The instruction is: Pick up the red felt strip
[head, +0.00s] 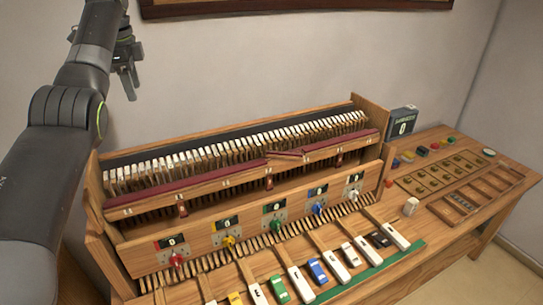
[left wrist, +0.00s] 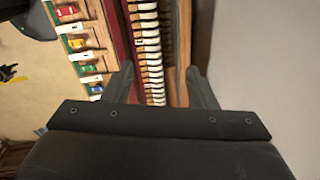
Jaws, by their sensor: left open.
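A long dark red felt strip (head: 215,176) lies along the top of a wooden rail in front of the row of hammers in the head view. The felt also shows as a dark red band in the left wrist view (left wrist: 120,35). My left gripper (head: 130,88) is raised at the upper left, in front of the wall, apart from the felt. In the left wrist view its two fingers (left wrist: 158,72) are spread and nothing is between them. My right gripper is not in view.
The wooden piano action (head: 368,104) has white-tipped hammers (head: 240,147) behind the felt and coloured keys (head: 317,271) in front. A dark box (head: 403,121) stands behind it at right. A small white block (head: 411,206) and wooden trays (head: 494,185) occupy the right table.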

